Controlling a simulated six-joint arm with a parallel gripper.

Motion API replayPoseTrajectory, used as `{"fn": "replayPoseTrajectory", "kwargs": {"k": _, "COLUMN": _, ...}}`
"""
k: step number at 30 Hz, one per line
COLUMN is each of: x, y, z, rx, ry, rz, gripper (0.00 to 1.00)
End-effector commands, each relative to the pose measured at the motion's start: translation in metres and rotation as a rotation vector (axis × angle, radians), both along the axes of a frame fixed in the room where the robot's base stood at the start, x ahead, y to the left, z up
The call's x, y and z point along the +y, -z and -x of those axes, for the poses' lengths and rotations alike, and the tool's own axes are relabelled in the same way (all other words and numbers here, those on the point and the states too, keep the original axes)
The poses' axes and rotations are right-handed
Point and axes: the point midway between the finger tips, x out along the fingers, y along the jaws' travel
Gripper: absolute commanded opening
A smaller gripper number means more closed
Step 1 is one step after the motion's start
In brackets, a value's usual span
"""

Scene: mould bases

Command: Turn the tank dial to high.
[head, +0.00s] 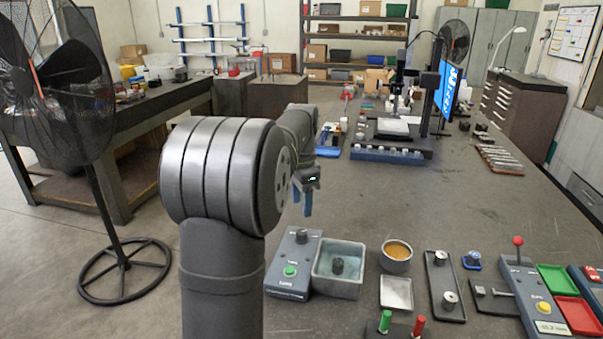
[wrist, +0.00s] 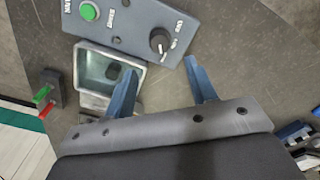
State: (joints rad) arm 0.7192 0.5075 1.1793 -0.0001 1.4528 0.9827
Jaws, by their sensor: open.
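The tank dial (head: 302,236) is a small black knob at the far end of a grey control box (head: 281,268) with a green button (head: 290,271). In the wrist view the dial (wrist: 160,41) has a pale pointer mark and small printed labels around it, too small to read. The grey square tank (head: 338,293) stands just right of the box with a dark round piece (head: 338,267) inside. My gripper (head: 302,200) is open and empty above the box. In the wrist view the dial lies just beyond the two blue fingertips (wrist: 160,66), roughly between them.
Right of the tank are a bowl of orange-brown contents (head: 397,250), a square tray (head: 396,293) and a dark tray with metal knobs (head: 440,264). Green and red pegs (head: 385,322) stand near the front.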

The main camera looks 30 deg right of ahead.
Motion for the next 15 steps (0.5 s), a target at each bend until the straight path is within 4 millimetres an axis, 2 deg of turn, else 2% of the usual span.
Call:
{"fn": "replayPoseTrajectory", "kwargs": {"k": 3, "x": -0.001, "y": -0.030, "z": -0.001, "rx": -0.003, "ry": 0.000, "rz": 0.002, "gripper": 0.52}}
{"fn": "replayPoseTrajectory", "kwargs": {"k": 7, "x": 0.000, "y": -0.057, "z": 0.000, "rx": -0.003, "ry": 0.000, "rz": 0.002, "gripper": 0.52}}
{"fn": "replayPoseTrajectory", "kwargs": {"k": 12, "x": 0.000, "y": -0.079, "z": 0.000, "rx": -0.001, "ry": 0.000, "rz": 0.001, "gripper": 0.52}}
{"fn": "replayPoseTrajectory", "kwargs": {"k": 15, "x": 0.000, "y": -0.084, "z": 0.000, "rx": 0.000, "ry": 0.000, "rz": 0.000, "gripper": 0.52}}
